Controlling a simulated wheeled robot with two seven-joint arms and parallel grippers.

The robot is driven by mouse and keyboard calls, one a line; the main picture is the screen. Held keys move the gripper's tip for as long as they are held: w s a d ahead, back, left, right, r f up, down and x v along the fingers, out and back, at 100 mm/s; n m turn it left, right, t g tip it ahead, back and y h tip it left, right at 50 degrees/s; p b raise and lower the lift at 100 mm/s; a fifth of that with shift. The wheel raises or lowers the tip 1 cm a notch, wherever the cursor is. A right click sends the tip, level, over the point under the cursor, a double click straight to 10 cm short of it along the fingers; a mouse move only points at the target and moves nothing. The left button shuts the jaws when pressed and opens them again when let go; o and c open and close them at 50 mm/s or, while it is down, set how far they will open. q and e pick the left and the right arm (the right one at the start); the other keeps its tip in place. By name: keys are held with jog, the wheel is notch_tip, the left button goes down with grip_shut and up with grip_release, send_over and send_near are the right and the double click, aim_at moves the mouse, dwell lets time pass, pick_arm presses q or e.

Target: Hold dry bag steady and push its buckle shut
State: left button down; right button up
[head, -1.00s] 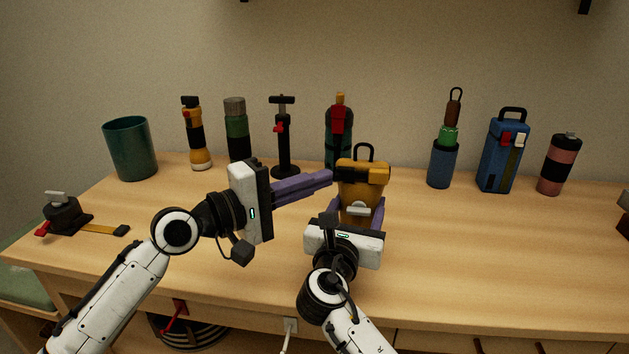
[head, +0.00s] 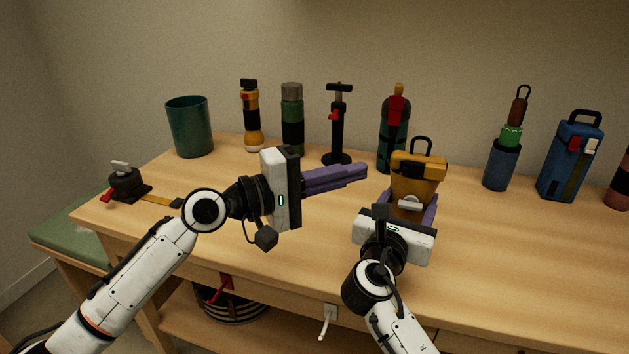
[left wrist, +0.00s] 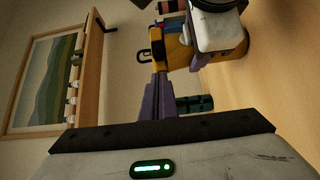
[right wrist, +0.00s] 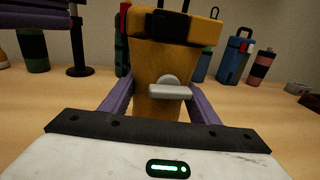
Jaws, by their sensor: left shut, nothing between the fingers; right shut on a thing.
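The yellow dry bag (head: 414,188) stands upright on the table, with a dark carry loop on top. Its black buckle (right wrist: 180,26) runs across the upper front in the right wrist view. My right gripper (head: 405,207) is shut around the bag's lower body, one purple finger on each side. My left gripper (head: 362,171) is shut and empty, its fingertips just left of the bag's top with a small gap. Its fingers also show in the left wrist view (left wrist: 157,92), below the bag (left wrist: 180,52). I cannot tell whether the buckle is fully closed.
Behind stand a green cup (head: 190,128), a yellow-black flashlight (head: 252,118), a green bottle (head: 292,118), a black pump (head: 338,125) and a dark green bottle (head: 393,138). A blue box (head: 570,160) is at right, a strap device (head: 127,183) at left. The front table is mostly clear.

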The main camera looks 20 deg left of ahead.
jog(key=shift+d, duration=0.1)
pick_arm(q)
jog(key=v, duration=0.7)
jog(key=shift+s+a, duration=0.2)
pick_arm(e)
jog(key=o, duration=1.4)
